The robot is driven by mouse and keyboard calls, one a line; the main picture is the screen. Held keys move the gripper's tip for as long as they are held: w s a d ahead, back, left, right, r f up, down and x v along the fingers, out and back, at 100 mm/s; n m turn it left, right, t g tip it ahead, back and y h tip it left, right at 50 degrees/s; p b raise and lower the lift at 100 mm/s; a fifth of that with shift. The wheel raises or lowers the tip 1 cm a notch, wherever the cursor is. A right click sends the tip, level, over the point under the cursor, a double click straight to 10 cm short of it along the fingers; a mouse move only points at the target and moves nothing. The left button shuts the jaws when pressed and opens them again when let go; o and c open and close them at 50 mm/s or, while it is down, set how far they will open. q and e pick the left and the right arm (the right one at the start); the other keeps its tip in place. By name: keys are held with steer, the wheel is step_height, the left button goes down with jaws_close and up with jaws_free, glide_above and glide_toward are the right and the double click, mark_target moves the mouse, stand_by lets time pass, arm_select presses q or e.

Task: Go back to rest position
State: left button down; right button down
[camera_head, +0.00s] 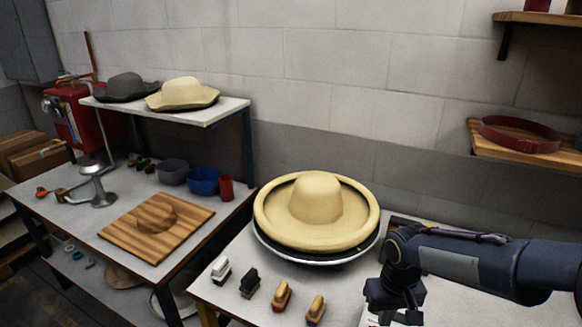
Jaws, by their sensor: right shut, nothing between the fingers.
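A pale yellow wide-brimmed hat (315,201) sits crown up in a round, white-rimmed dish (318,258) on the right table. My right arm comes in from the right edge, and my right gripper (399,318) points down at the bottom of the view, to the right of the hat and apart from it. Its fingertips are at the lower picture edge and partly cut off; it is shut and holds nothing. My left gripper is not in view.
Several brushes (249,283) stand in a row on the right table's front. The left table holds a wooden hat block board (157,224), a blue bowl (204,181) and a red cup (226,188). A raised shelf (215,110) carries two hats. A wooden wall shelf (486,141) hangs right.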

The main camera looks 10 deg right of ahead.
steer(key=s+a+r+t+y, duration=0.1)
steer(key=s+a+r+t, duration=0.1)
steer(key=s, duration=0.6)
steer(key=s+a+r+m+t+y, duration=0.1)
steer(key=s+a+r+t+y, duration=0.1)
steer(key=s+r, duration=0.3)
steer(key=shift+s+r+t+y, duration=0.3)
steer(key=shift+s+t, duration=0.4)
steer(key=shift+s, duration=1)
